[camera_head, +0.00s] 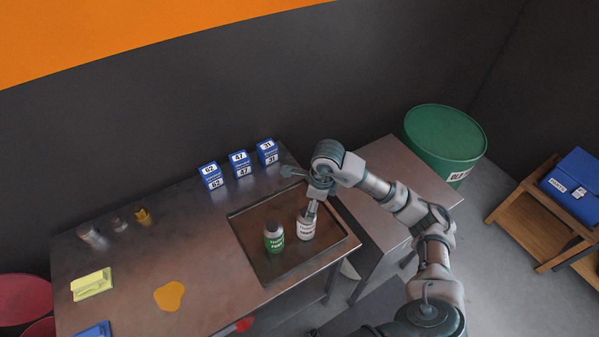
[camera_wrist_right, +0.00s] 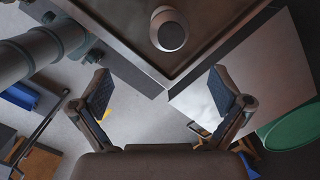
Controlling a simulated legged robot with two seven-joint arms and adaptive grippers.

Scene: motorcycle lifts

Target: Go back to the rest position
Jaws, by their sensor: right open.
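My right arm comes in from the lower right in the head view and bends over the right end of the workbench. My right gripper (camera_head: 312,208) points down beside the top of a white bottle (camera_head: 305,229) and partly overlaps it. In the right wrist view my right gripper (camera_wrist_right: 163,95) is open, with nothing between its fingers. The white bottle (camera_wrist_right: 170,32) shows beyond the fingertips there, apart from them. A green bottle (camera_head: 274,240) stands left of the white one on a dark tray (camera_head: 290,270). My left gripper is not in view.
The workbench (camera_head: 215,250) holds blue numbered boxes (camera_head: 240,164) at the back, small containers (camera_head: 119,223), a yellow-green pad (camera_head: 91,285) and a yellow patch (camera_head: 169,296). A side table (camera_head: 420,180), a green barrel (camera_head: 445,135) and a wooden stand (camera_head: 530,210) are at right.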

